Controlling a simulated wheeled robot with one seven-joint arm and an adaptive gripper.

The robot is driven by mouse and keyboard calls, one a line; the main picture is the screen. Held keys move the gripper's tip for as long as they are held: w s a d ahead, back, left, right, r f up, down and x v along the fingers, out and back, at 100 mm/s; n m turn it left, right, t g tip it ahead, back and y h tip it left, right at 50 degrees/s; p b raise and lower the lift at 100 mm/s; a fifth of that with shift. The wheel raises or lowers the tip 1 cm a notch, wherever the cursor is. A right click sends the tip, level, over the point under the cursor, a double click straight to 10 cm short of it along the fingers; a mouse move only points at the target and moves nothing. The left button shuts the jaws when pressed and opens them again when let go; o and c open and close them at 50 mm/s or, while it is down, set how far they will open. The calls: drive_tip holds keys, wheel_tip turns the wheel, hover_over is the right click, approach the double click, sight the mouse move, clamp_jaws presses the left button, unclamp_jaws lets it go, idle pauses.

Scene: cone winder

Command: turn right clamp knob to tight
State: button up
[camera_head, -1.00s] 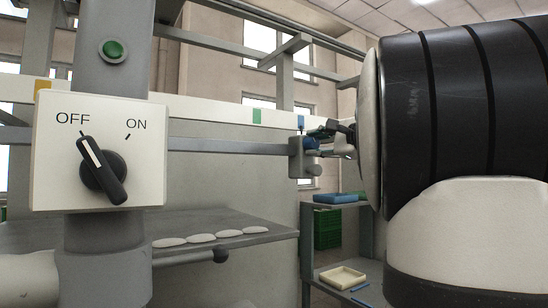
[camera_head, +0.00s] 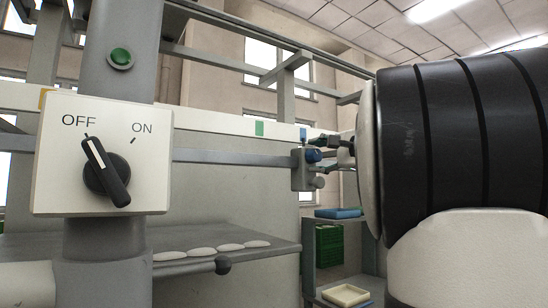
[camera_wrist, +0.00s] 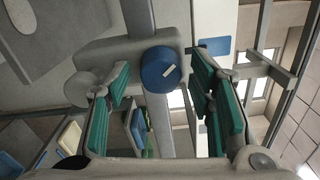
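The right clamp is a grey block (camera_head: 304,178) on a horizontal rail, right of centre in the head view. Its round blue knob (camera_head: 313,156) faces my gripper (camera_head: 327,143). In the wrist view the blue knob (camera_wrist: 161,75) has a short white mark, slightly tilted from the picture's horizontal. My gripper (camera_wrist: 157,68) is open, with a green-padded finger on each side of the knob. Gaps show between the pads and the knob, and nothing is held. The clamp's tight and loose markings cannot be made out. In the head view my arm hides part of the gripper.
A switch box (camera_head: 103,153) marked OFF and ON stands at the left, its black pointer towards OFF. A green button (camera_head: 120,57) is above it. A grey shelf (camera_head: 205,245) with pale flat pieces lies below the rail. A blue tray (camera_head: 338,213) sits behind on a rack.

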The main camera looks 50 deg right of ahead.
drive_tip(key=v, duration=1.2)
drive_tip(key=shift+s, duration=0.15)
idle(0.4)
